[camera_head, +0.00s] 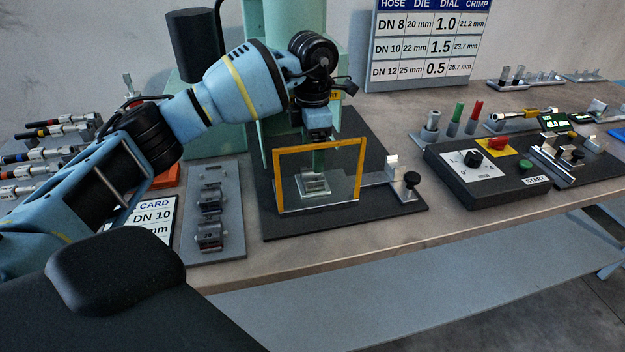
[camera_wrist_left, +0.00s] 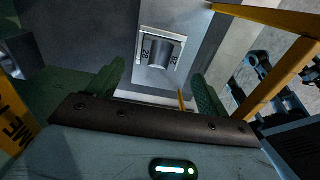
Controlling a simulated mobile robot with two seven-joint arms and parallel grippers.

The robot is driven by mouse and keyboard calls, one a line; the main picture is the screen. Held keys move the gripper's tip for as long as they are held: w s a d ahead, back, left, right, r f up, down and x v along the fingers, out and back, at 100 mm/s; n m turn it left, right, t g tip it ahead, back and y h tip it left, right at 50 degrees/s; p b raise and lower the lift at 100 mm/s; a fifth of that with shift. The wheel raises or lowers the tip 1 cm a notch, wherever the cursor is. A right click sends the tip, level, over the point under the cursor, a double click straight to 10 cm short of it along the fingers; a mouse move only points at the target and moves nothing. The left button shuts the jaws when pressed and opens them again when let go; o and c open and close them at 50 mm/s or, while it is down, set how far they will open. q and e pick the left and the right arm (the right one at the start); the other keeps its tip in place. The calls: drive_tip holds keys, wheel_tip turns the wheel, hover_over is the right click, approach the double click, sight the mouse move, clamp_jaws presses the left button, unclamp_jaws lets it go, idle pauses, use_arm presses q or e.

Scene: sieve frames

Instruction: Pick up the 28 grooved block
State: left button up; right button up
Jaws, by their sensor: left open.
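The 28 grooved block (camera_head: 314,183) sits on a small light plate in the press, seen through the clear guard (camera_head: 345,187) with its yellow frame. In the left wrist view the grey block (camera_wrist_left: 160,52) shows "28" markings on both sides of its groove. My left gripper (camera_head: 318,160) points down above the block, behind the upper part of the guard. In the left wrist view its two green fingers (camera_wrist_left: 158,88) are spread apart with nothing between them, and the block lies beyond their tips. My right gripper is not in view.
A grey rack (camera_head: 213,173) left of the press holds two more grooved blocks (camera_head: 210,236). The yellow guard frame (camera_wrist_left: 285,75) stands close at the right in the wrist view.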

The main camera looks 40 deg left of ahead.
use_arm(q)
drive_tip(key=shift+f, duration=2.95)
drive_tip(key=shift+r, duration=0.1)
drive_tip(key=c, duration=1.4)
